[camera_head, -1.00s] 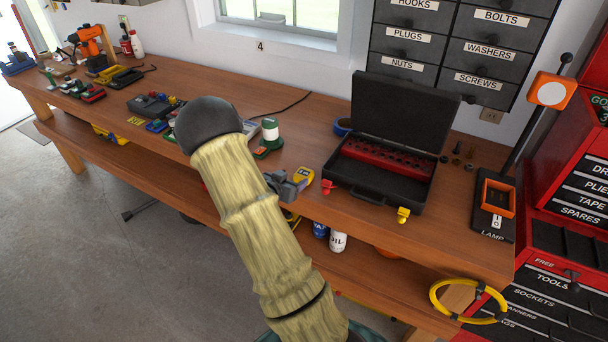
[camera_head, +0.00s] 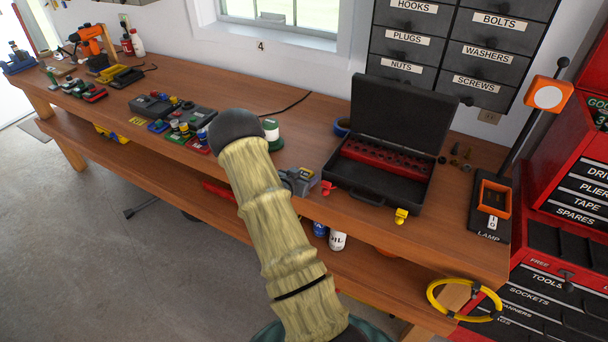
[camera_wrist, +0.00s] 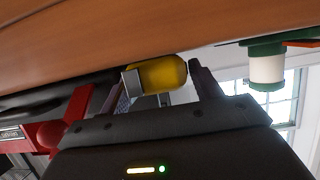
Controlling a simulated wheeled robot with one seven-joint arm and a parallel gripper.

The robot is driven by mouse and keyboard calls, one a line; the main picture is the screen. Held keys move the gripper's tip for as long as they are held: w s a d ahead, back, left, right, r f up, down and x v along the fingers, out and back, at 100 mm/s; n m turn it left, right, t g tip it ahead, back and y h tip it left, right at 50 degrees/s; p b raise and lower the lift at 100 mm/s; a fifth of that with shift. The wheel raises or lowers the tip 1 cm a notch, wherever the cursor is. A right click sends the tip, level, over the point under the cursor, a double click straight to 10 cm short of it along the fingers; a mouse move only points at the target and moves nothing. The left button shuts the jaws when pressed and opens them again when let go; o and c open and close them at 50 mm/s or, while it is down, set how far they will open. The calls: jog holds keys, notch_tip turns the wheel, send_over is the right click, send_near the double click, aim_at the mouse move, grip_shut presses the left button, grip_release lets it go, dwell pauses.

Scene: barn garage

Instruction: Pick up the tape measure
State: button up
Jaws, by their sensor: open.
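The tape measure (camera_wrist: 163,75) is a rounded yellow body in the wrist view, on the wooden bench top. It lies between my two open fingertips (camera_wrist: 166,82) in that picture. The left fingertip looks very close to it or touching; a narrow gap shows at the right one. I cannot tell how deep it sits between the fingers. In the head view my gripper (camera_head: 297,181) is at the bench's front edge, and only a small part of the tape measure (camera_head: 311,174) shows behind it.
The open black case (camera_head: 362,190) with a red insert stands just right of my gripper. A green and white spool (camera_head: 271,131) stands behind my arm. Several tools and bins lie farther left on the bench (camera_head: 226,92). A lamp (camera_head: 493,197) stands at the right end.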

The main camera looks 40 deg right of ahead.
aim_at(304, 173)
jog(key=shift+w+d+f, duration=0.1)
jog(key=shift+d+f, duration=0.05)
jog(key=shift+d, duration=0.15)
jog(key=c, duration=0.8)
notch_tip(304, 173, up, 10)
jog(key=shift+r+b, duration=0.1)
jog(key=shift+b, duration=0.85)
